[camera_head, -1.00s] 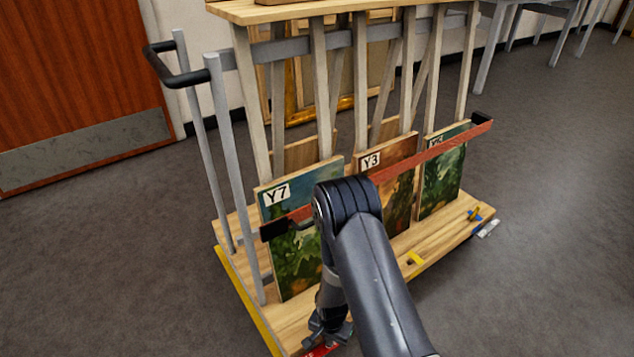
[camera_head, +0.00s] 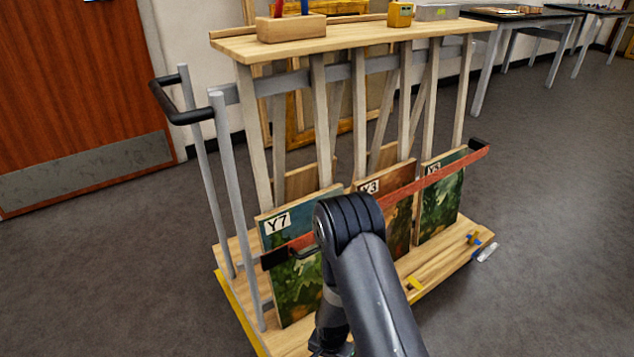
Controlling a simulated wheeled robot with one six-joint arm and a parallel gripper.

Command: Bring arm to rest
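My arm reaches in from the lower right and bends at a dark elbow in front of the cart (camera_head: 285,45). Its forearm hangs down past the picture marked Y7. Only the upper part of my gripper (camera_head: 331,349) shows at the bottom edge; its fingertips are cut off, so neither its opening nor anything in it can be seen. A red bar (camera_head: 435,176) with black ends runs across the fronts of the pictures Y7 (camera_head: 290,258), Y3 (camera_head: 398,220) and a third (camera_head: 440,205). My elbow hides part of the bar and of Y3.
A wooden block (camera_head: 291,28), a yellow box (camera_head: 400,14) and a grey box (camera_head: 437,12) stand on the cart's top. Small yellow and blue pieces (camera_head: 474,238) lie at the deck's right end. Tables stand back right. Floor is clear left and right.

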